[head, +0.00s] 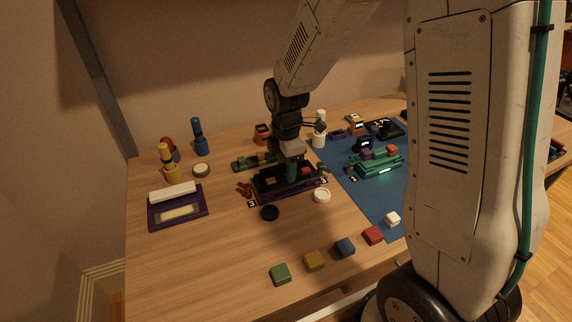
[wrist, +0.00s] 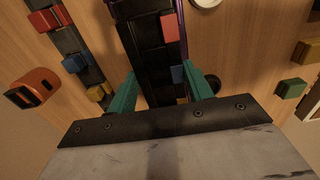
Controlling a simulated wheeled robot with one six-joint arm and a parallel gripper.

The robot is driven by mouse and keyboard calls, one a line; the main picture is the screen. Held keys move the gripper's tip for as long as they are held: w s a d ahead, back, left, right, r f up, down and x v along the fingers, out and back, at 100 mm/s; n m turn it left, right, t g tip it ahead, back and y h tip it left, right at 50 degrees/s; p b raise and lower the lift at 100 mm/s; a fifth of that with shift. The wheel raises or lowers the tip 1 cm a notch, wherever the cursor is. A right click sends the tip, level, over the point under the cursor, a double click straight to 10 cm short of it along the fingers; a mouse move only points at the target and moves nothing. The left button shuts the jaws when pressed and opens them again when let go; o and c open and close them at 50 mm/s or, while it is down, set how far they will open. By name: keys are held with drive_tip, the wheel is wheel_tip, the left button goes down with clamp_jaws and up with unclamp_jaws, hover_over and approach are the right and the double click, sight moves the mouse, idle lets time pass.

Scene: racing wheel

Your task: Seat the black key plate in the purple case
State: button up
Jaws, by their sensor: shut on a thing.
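The purple case (head: 262,194) lies on the wooden table, near the middle of the head view. My gripper (head: 291,171) points down over it, its teal fingers close to the case. In the wrist view my gripper (wrist: 160,82) has one finger on each side of the black key plate (wrist: 151,62) and is shut on it. The plate carries a red key and a blue key. A purple edge of the case (wrist: 182,35) runs along the plate's right side. Whether the plate rests fully down in the case is hidden by the gripper.
A second dark strip with coloured keys (wrist: 64,40) lies beside the case. A blue mat (head: 345,190) with a green keyboard (head: 375,168) is to the right. Loose keycaps line the front edge.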

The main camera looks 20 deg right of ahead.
drive_tip(key=shift+f, duration=1.05)
drive_tip(key=o, duration=1.1)
drive_tip(key=shift+r, duration=0.15)
wheel_tip(320, 180, up, 8)
drive_tip(key=shift+f, duration=0.2)
